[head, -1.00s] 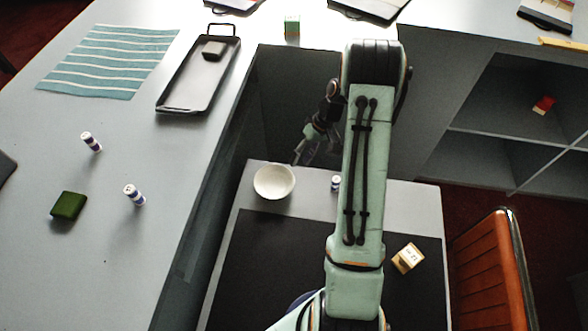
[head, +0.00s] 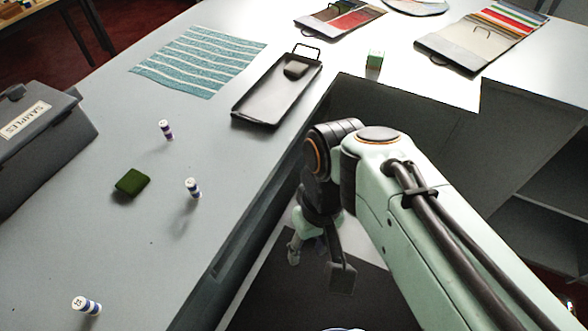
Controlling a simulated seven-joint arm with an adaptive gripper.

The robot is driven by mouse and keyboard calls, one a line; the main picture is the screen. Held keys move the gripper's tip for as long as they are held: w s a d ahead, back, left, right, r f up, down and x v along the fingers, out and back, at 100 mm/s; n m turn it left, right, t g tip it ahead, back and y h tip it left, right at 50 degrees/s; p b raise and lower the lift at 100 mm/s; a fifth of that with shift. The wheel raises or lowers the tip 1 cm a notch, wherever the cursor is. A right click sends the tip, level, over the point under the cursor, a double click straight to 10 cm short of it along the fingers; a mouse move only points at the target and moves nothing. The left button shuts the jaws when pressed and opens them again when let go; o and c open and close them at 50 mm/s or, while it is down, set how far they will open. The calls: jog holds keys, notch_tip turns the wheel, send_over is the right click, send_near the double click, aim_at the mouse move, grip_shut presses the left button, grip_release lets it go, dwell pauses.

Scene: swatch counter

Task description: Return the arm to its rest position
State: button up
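My arm (head: 420,215) reaches in from the lower right and bends down at its elbow. My gripper (head: 312,252) hangs low over the dark mat (head: 270,297) of the lower table, beside the counter's inner edge. It appears to hold nothing. The arm covers much of the lower table.
The grey counter (head: 110,235) holds several striped vials, a green pad (head: 131,182), a black tray (head: 275,90) with a dark block, a striped cloth (head: 200,58) and a samples case (head: 40,140). Swatch boards (head: 485,35) lie at the back. Shelves (head: 540,220) stand right.

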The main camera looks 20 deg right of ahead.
jog(key=s, duration=0.2)
jog(key=s+f, duration=0.1)
jog(key=s, duration=0.1)
jog(key=shift+s+a, duration=0.1)
jog(key=shift+a, duration=0.3)
